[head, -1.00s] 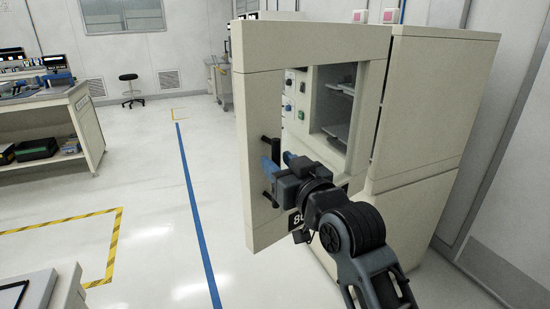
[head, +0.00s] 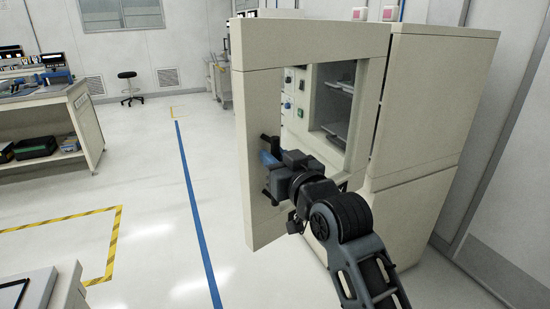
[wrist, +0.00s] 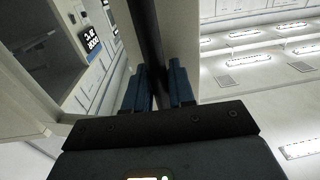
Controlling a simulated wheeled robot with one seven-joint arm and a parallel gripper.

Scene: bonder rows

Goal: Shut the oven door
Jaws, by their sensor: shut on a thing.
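The cream oven (head: 435,110) stands at the centre right. Its door (head: 310,45) is open and swung out toward me, a thick cream frame with a see-through window. The oven chamber with shelves (head: 338,108) shows through the window. A dark upright bar handle (wrist: 148,40) is on the door; part of it is hidden behind my gripper in the head view. My gripper (head: 268,158) is at the handle near the door's left edge. In the wrist view its blue fingers (wrist: 158,88) lie on both sides of the bar, shut on it.
A control panel (head: 289,90) is beside the chamber. Clear floor with a blue line (head: 195,205) lies left of the door. A workbench (head: 60,125) stands at the far left, and a pale table corner (head: 50,290) is at the lower left.

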